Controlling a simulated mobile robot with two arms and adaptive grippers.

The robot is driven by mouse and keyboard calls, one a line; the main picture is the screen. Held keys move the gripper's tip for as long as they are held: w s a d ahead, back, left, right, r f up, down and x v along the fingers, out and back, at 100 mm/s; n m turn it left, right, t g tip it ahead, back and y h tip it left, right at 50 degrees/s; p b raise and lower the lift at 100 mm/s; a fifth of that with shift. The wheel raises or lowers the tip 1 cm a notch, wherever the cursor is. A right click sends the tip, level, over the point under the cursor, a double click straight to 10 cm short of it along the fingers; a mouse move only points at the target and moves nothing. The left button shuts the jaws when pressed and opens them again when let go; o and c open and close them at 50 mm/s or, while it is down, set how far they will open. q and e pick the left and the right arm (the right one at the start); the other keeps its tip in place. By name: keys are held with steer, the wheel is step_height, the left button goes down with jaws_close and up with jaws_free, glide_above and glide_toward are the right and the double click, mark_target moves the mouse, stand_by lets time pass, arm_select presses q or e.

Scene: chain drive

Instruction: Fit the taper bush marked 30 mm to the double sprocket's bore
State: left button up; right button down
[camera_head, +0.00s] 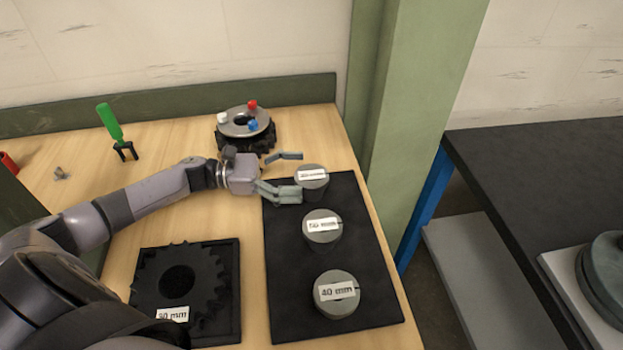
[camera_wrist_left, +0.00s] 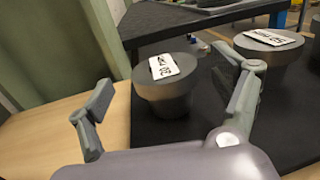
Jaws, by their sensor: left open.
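A dark toothed sprocket (camera_head: 152,268) with a round bore lies on a black square tray at the front left; its label ends in "0 mm", the first digit unclear. Three grey taper bushes stand on a black mat (camera_head: 285,265). The far bush (camera_head: 313,186) has a label too small to read surely in the head view; in the wrist view this bush (camera_wrist_left: 165,92) carries an upside-down label that looks like 30 mm. The middle bush (camera_head: 322,237) seems marked 50 mm, the near one (camera_head: 337,305) 40 mm. My left gripper (camera_head: 297,175) is open, its fingers either side of the far bush, not visibly gripping.
Behind my gripper stands a dark toothed part with a grey disc (camera_head: 240,123) and red, white and blue knobs. A green-handled tool (camera_head: 110,122) stands at the back left. A green pillar (camera_head: 425,110) borders the bench's right edge; a dark table (camera_head: 530,160) stands beyond.

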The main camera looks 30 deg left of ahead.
mark_target(312, 175)
arm_select(q)
steer(key=p+x, duration=0.1)
steer(key=x, duration=0.2)
steer(key=shift+d+f, duration=0.1)
steer(key=shift+d, duration=0.35)
steer(key=shift+a, duration=0.1)
steer(key=shift+c, duration=0.6)
steer(key=c, duration=1.6)
steer(key=shift+c, duration=0.4)
